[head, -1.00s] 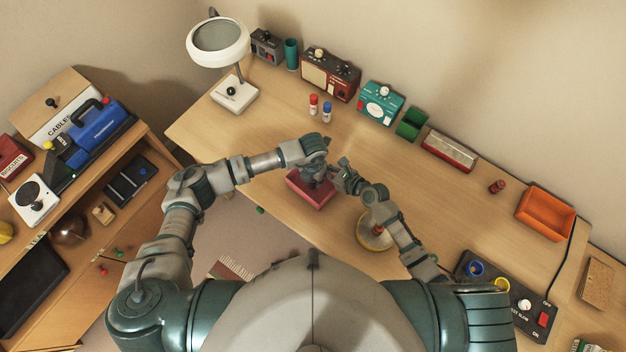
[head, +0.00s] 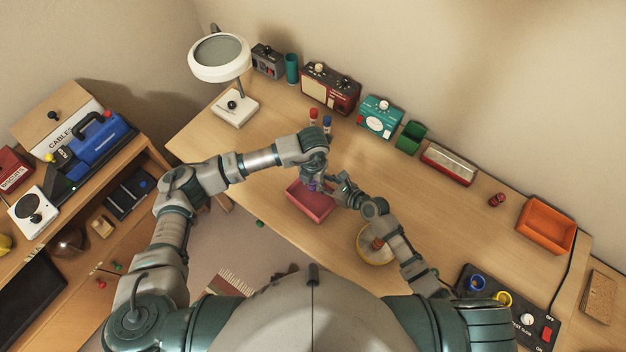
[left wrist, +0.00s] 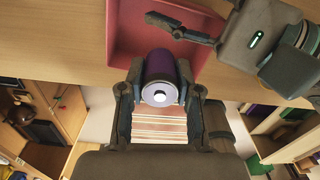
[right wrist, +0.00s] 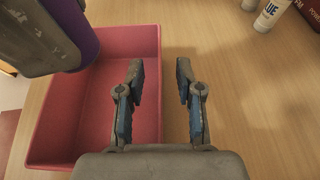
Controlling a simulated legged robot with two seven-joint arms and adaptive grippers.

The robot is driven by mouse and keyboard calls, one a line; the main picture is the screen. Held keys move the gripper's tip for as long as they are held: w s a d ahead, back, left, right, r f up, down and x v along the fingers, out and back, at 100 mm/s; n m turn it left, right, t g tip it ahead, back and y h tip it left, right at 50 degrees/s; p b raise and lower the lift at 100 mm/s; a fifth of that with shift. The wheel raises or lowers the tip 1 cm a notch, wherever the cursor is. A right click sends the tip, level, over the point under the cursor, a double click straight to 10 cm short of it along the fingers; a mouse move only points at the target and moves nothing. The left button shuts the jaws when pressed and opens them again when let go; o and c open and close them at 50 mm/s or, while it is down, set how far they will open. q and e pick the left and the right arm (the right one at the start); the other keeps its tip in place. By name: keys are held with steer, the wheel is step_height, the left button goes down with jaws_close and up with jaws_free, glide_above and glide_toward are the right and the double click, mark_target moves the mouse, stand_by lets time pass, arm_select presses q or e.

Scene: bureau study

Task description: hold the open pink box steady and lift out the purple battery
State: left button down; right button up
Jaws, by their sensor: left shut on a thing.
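The open pink box (head: 312,207) stands on the desk; its bare inside shows in the right wrist view (right wrist: 85,120). My left gripper (head: 314,179) is shut on the purple battery (left wrist: 160,68), gripping its sides, with its pale end toward the left wrist camera. The battery is at the box's opening in the head view; its exact height is unclear. It also shows at upper left in the right wrist view (right wrist: 86,38). My right gripper (right wrist: 160,95) is open, its fingers on either side of the box's right wall, without visible grip on it.
A round yellow-rimmed dish (head: 376,246) sits near my right forearm.

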steer(key=v, duration=1.2)
